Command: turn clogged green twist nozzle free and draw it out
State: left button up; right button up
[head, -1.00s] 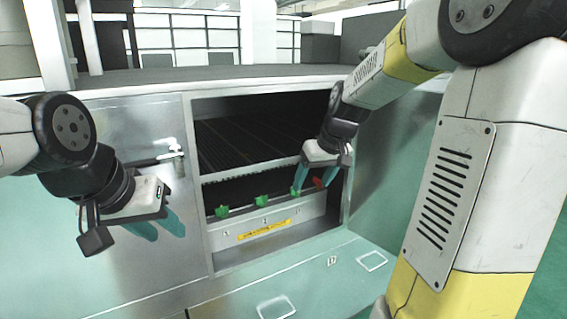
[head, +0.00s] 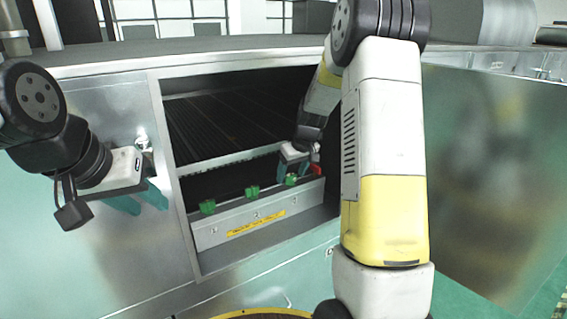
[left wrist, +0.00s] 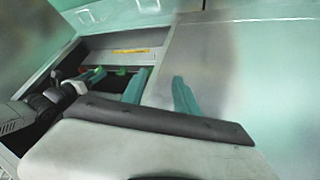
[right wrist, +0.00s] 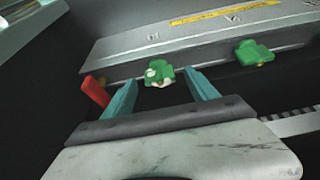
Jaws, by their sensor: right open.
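A green twist nozzle (right wrist: 160,73) with pale crust on it sits on the metal rail (right wrist: 210,43) in the right wrist view. In the head view it is the rightmost of three green nozzles (head: 291,181). My right gripper (head: 292,172) is open, its fingertips on either side of this nozzle; I cannot tell whether they touch it. A second green nozzle (right wrist: 254,53) stands to its right in the right wrist view. My left gripper (head: 148,204) is open and empty, left of the cabinet opening; its spread fingers also show in the left wrist view (left wrist: 162,76).
A red piece (right wrist: 95,92) stands close beside my right gripper's left finger. The rail with numbers and a yellow label (head: 256,223) lies inside the cabinet opening, whose metal frame (head: 172,190) surrounds my right arm. A dark ribbed bed (head: 225,125) lies behind.

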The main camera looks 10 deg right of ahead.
jog(key=shift+w+f, duration=0.25)
jog(key=shift+f, duration=0.45)
jog(key=c, duration=1.4)
jog(key=n+y, duration=0.1)
jog(key=n, duration=0.2)
jog(key=shift+d+n+g, duration=0.1)
jog(key=shift+n+g, duration=0.2)
jog(key=shift+c, duration=0.2)
jog(key=shift+a+n+g+y, duration=0.2)
jog(key=shift+n+g+y, duration=0.25)
jog(key=shift+n, duration=0.95)
